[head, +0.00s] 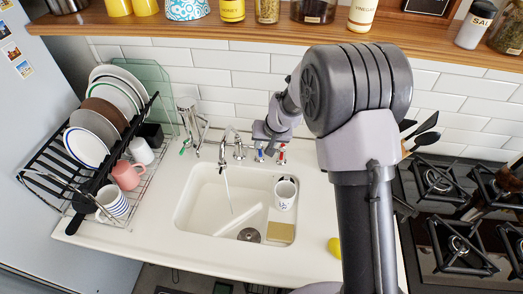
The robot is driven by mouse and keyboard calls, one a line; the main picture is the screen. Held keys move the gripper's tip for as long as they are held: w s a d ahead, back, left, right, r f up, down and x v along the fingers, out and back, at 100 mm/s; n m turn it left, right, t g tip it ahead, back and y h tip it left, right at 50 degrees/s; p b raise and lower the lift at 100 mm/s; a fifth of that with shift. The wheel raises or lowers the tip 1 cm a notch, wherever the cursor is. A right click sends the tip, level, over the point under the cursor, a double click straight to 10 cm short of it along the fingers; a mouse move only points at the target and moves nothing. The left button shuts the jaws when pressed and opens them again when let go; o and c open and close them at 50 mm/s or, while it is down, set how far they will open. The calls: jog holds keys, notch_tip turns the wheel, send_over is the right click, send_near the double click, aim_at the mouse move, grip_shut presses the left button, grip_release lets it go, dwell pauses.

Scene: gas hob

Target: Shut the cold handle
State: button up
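The tap's metal spout (223,152) stands behind the sink, and a thin stream of water (228,192) runs from it into the basin. Two small handles are to its right: one with a blue mark, the cold handle (259,154), and one with a red mark, the hot handle (281,156). My gripper (268,139) is just above these two handles, close to the tiled wall. The fingers are small and partly hidden. I cannot tell whether they touch a handle or how far apart they are.
A dish rack (75,218) stands at left. A yellow object (334,246) lies right of the sink. The gas hob (440,258) is at right, a wooden shelf (270,42) above.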

aim_at(260, 150)
jog(key=x, duration=0.5)
jog(key=shift+b, duration=0.4)
jog(key=shift+r, duration=0.1)
grip_shut()
